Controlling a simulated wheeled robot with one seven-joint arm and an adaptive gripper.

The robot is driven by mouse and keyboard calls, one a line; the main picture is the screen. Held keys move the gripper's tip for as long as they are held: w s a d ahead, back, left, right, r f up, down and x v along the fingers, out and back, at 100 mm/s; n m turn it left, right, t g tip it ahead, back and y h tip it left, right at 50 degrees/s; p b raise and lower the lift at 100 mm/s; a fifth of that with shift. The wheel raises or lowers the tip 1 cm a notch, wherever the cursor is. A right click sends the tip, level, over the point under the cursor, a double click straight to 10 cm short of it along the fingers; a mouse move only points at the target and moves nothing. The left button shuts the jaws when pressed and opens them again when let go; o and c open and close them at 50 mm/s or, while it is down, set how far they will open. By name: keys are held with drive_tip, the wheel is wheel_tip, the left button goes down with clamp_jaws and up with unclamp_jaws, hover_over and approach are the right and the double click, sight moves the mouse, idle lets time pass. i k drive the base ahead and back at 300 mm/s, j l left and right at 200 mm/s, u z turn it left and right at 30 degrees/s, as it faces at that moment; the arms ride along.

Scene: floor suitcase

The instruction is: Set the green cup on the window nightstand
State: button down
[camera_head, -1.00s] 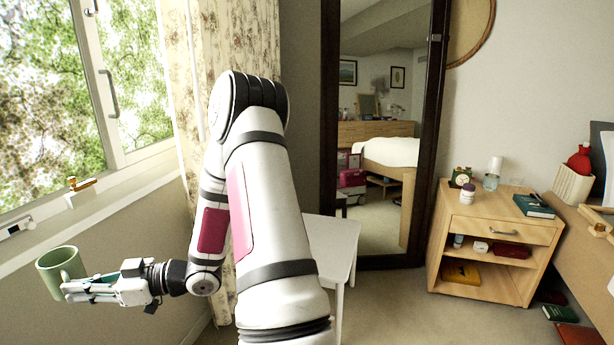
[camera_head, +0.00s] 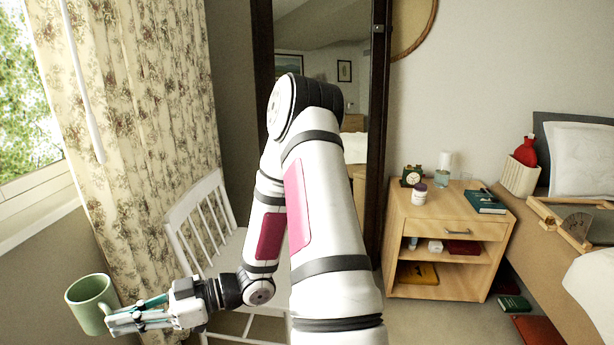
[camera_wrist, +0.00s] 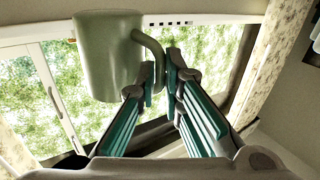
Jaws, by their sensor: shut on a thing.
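The green cup (camera_head: 90,301) is at the lower left in the head view, upright and held in the air in front of the curtain. My gripper (camera_head: 112,322) is shut on its handle. In the wrist view the cup (camera_wrist: 108,55) hangs beside the fingertips (camera_wrist: 160,75), with the handle between them. A light wood nightstand (camera_head: 440,229) stands by the bed at the right. Its top carries a small clock (camera_head: 413,176), a white jar (camera_head: 420,192), a glass bottle (camera_head: 442,172) and a dark green book (camera_head: 485,202). The front middle of its top is bare.
A white chair (camera_head: 208,215) stands behind my gripper, by the floral curtain (camera_head: 130,130). A tall dark-framed mirror (camera_head: 376,120) leans on the wall. Books (camera_head: 514,304) lie on the floor between nightstand and bed (camera_head: 540,235).

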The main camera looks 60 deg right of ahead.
sight(444, 206)
drive_tip(key=l+z, duration=0.4)
drive_tip(key=i+l+z, duration=0.15)
drive_tip(key=z, duration=0.3)
drive_tip(key=i+l+z, duration=0.15)
drive_tip(key=z, duration=0.25)
drive_tip(key=i+l+z, duration=0.2)
drive_tip(key=z, duration=0.2)
drive_tip(key=i+j+z, duration=0.15)
drive_tip(key=z, duration=0.3)
drive_tip(key=i+j+z, duration=0.1)
drive_tip(key=z, duration=0.3)
drive_tip(key=j+z, duration=0.25)
drive_tip(key=z, duration=0.2)
drive_tip(key=i+j+z, duration=0.1)
drive_tip(key=j+z, duration=0.3)
drive_tip(key=l, duration=0.15)
